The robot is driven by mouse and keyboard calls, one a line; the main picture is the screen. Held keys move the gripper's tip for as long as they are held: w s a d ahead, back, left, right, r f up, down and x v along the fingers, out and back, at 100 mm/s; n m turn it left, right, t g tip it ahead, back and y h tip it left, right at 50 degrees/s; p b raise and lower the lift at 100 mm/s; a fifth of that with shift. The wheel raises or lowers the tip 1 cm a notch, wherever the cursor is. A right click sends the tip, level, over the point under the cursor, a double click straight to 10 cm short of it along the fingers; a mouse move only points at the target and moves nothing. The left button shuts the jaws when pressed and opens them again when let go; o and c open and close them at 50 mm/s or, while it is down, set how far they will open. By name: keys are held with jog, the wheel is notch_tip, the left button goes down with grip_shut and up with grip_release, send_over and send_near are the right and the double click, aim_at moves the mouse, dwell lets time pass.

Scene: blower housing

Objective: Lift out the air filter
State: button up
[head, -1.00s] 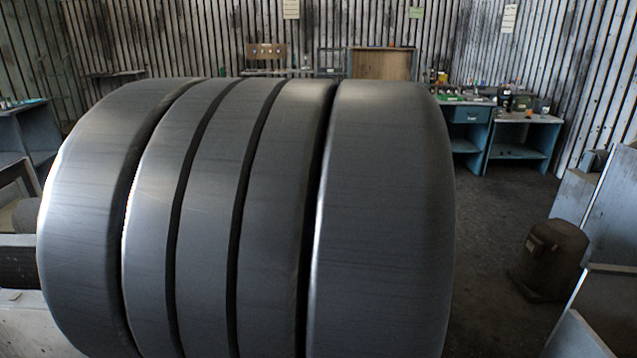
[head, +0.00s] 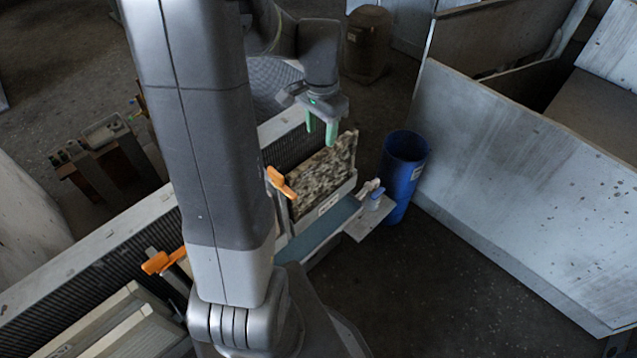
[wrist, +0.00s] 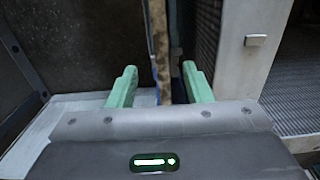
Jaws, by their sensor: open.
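The air filter (head: 322,176) is an upright panel with a mottled tan and dark face, seated in a pale frame in the housing (head: 325,205). My gripper (head: 321,133) has green fingers and is open just at the filter's top edge in the head view. In the wrist view the filter's thin brown edge (wrist: 161,45) stands between the two open fingers (wrist: 162,84), with a gap on each side. I cannot tell how far down the fingers reach. An orange latch handle (head: 281,183) sits at the filter's left front corner. My arm hides part of the housing.
A blue barrel (head: 404,170) stands right of the filter. A small shelf (head: 368,218) with small items juts out in front. A second orange handle (head: 160,261) is at lower left. A brown drum (head: 367,45) stands behind, a large grey panel (head: 520,180) at right.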

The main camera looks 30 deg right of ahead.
aim_at(323, 161)
notch_tip(323, 161, down, 7)
jog(key=shift+r, duration=0.15)
jog(key=f, duration=0.2)
jog(key=d+f, duration=0.1)
jog(key=f, duration=0.1)
jog(key=shift+w, duration=0.3)
jog(key=shift+f, duration=0.65)
grip_shut()
